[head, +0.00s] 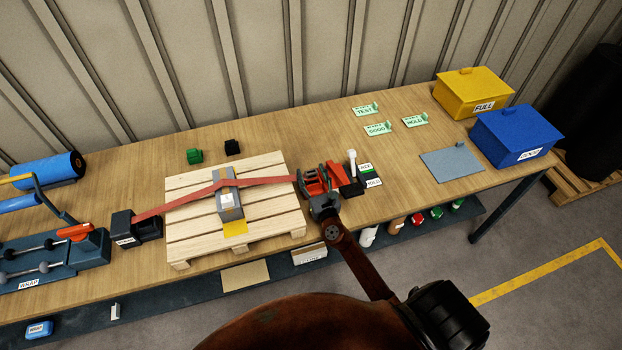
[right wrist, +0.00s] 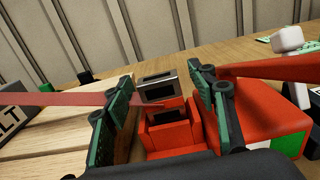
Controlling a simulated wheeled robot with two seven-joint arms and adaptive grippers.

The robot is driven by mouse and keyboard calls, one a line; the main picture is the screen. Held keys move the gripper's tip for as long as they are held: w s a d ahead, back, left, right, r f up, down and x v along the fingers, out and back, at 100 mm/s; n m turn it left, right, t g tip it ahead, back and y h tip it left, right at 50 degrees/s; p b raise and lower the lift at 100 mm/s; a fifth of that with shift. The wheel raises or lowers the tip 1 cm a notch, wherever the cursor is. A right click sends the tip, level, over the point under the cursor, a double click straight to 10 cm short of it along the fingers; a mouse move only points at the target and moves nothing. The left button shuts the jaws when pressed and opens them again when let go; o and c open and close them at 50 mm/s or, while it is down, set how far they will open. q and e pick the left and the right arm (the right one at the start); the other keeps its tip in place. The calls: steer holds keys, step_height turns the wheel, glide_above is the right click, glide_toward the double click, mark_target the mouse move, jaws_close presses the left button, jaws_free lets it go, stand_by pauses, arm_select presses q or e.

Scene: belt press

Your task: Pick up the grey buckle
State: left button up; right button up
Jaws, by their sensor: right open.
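The grey buckle (right wrist: 158,88) shows in the right wrist view as a dark grey frame with a slot. It sits just behind a red slotted block (right wrist: 172,137), at the end of the red strap (right wrist: 65,105). My right gripper (right wrist: 172,88) is open, with one green-padded finger on each side of the buckle and block. I cannot tell whether either finger touches them. In the head view my right gripper (head: 321,178) is at the pallet's right edge, and the buckle cannot be made out there. My left gripper is not in view.
The red strap crosses a grey box (head: 230,207) on the wooden pallet (head: 185,240) to a black block (head: 148,228). A white-knobbed lever (head: 352,160) stands just right of my gripper. Yellow (head: 470,95) and blue (head: 515,135) bins stand at far right.

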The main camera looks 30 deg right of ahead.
steer(key=shift+w, duration=0.1)
steer(key=c, duration=1.3)
jaws_close()
